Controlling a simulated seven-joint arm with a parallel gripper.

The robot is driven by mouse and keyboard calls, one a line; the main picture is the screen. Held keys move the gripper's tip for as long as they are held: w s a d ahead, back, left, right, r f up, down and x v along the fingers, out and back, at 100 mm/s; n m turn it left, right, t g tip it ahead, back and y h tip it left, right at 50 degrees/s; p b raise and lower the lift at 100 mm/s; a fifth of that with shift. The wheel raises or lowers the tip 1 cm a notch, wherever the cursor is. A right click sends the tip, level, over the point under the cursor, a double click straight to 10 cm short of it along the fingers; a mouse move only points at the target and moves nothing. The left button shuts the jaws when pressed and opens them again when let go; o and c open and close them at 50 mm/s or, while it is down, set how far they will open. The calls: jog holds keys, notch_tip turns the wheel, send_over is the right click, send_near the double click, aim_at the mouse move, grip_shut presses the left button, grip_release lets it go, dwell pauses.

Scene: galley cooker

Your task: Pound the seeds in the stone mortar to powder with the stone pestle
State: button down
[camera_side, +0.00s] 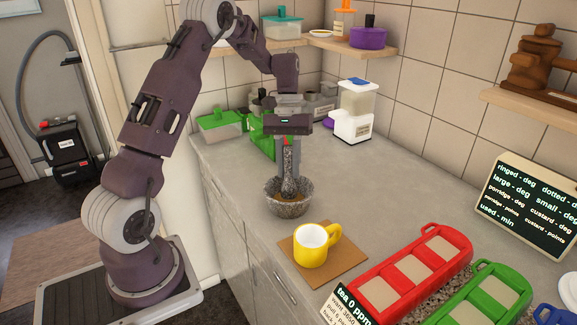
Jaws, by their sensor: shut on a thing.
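The speckled grey stone mortar (289,207) stands on the counter near its front edge. The stone pestle (290,172) is upright, with its lower end inside the mortar bowl. My gripper (289,150) points down above the mortar and is shut on the upper part of the pestle. Some brown matter shows inside the bowl around the pestle, but it is too small to tell whether it is whole seeds or powder. I cannot tell whether the pestle touches the bowl's bottom.
A yellow mug (311,246) stands on a brown mat (345,263) in front of the mortar. Red (440,247) and green (505,288) trays lie to the right. Behind are a green-lidded box (220,122) and a white dispenser (354,112). Counter right of the mortar is clear.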

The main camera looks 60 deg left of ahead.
aim_at(289, 154)
jog(key=shift+f, duration=0.8)
dwell(1.2)
jog(key=shift+r, duration=3.55)
